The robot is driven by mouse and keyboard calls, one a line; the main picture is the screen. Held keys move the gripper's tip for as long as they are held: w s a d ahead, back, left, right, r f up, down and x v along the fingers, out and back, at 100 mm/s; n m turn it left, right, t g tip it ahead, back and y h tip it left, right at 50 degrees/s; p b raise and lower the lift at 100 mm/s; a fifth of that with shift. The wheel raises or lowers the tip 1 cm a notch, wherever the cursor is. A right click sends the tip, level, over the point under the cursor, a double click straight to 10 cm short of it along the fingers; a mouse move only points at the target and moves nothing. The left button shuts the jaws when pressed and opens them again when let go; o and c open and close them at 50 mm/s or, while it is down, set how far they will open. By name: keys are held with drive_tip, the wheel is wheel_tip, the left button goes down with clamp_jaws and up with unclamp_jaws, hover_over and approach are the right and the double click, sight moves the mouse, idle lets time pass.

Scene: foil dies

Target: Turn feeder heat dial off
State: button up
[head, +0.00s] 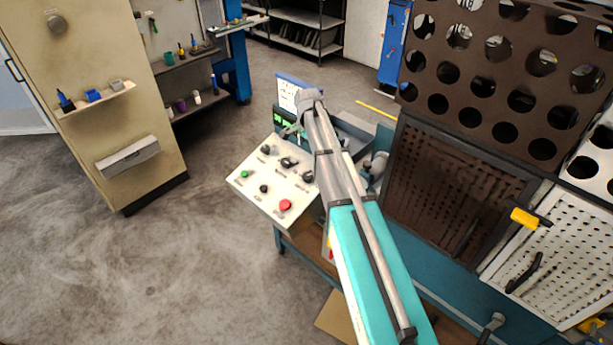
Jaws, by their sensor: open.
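A pale sloped control panel (262,192) stands left of my arm in the head view. It carries a green button (244,174), a red button (285,205) and several black knobs. A larger black knob (289,162) sits near the panel's upper middle, and another black knob (307,176) is close to my arm. The labels are too small to read, so I cannot tell which knob is the feeder heat dial or its setting. My gripper (291,131) shows only as a small grey and dark shape by the panel's far edge. It is open, apart from the knobs, and partly hidden.
A green-lit display (284,120) and a blue-edged sign (289,94) stand behind the panel. Dark perforated racks (456,193) fill the right side. A beige cabinet (105,75) stands at left. The concrete floor (165,250) between is clear.

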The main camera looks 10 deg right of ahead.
sight(307, 175)
drive_tip(key=shift+f, duration=0.15)
wheel_tip(307, 175, down, 14)
drive_tip(key=b, duration=1.3)
drive_tip(key=shift+r+b, duration=0.25)
drive_tip(key=shift+b, duration=0.1)
